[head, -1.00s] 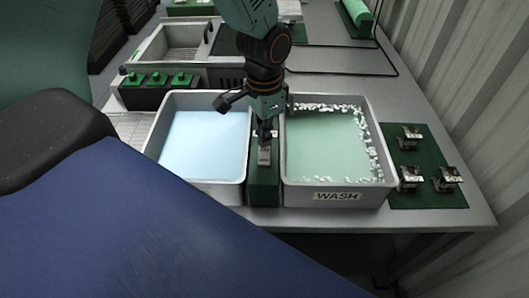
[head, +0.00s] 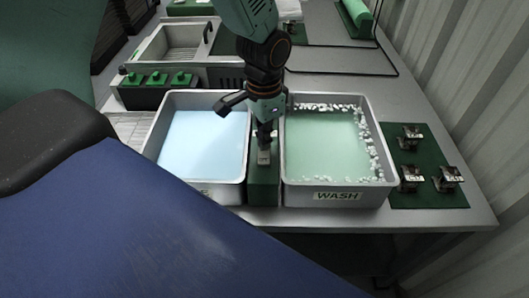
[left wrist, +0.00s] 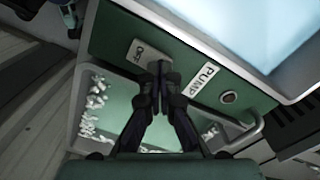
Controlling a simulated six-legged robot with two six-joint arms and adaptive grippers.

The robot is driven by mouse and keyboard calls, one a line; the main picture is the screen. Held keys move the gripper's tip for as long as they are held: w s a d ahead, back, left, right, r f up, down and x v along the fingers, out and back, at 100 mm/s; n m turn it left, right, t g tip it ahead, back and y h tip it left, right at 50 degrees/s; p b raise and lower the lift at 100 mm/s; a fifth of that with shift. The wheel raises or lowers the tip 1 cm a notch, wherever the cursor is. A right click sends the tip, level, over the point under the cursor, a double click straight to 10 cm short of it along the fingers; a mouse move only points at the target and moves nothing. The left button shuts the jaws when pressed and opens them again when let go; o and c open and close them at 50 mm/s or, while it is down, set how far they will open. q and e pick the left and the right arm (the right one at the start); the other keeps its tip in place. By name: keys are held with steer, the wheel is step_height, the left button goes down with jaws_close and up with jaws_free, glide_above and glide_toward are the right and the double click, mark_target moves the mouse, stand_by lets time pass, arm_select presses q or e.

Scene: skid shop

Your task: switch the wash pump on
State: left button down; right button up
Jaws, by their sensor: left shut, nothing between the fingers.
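The pump switch (head: 264,158) is a pale rocker on a green box (head: 263,188) between the two basins. In the left wrist view the rocker (left wrist: 146,53) reads OFF, beside a white PUMP label (left wrist: 203,79). My left gripper (head: 264,143) points down over the switch with its fingers shut and empty. In the left wrist view its fingertips (left wrist: 158,72) overlap the label-side end of the rocker; whether they touch it I cannot tell. The wash basin (head: 338,196), grey with green liquid and white foam, stands just right of the box. My right gripper is not in view.
A grey basin of pale blue liquid (head: 208,142) stands left of the box. A round dark knob (left wrist: 228,97) sits beyond the PUMP label. A green mat (head: 428,199) with several small metal parts lies at right. A corrugated wall (head: 470,100) bounds the right side.

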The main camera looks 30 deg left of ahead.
arm_select(q)
steer(key=shift+f, duration=0.55)
stand_by(0.4)
step_height(320, 180, up, 7)
steer(key=p, duration=0.7)
steer(key=shift+r+p, duration=0.1)
steer(key=shift+p, duration=0.25)
stand_by(0.4)
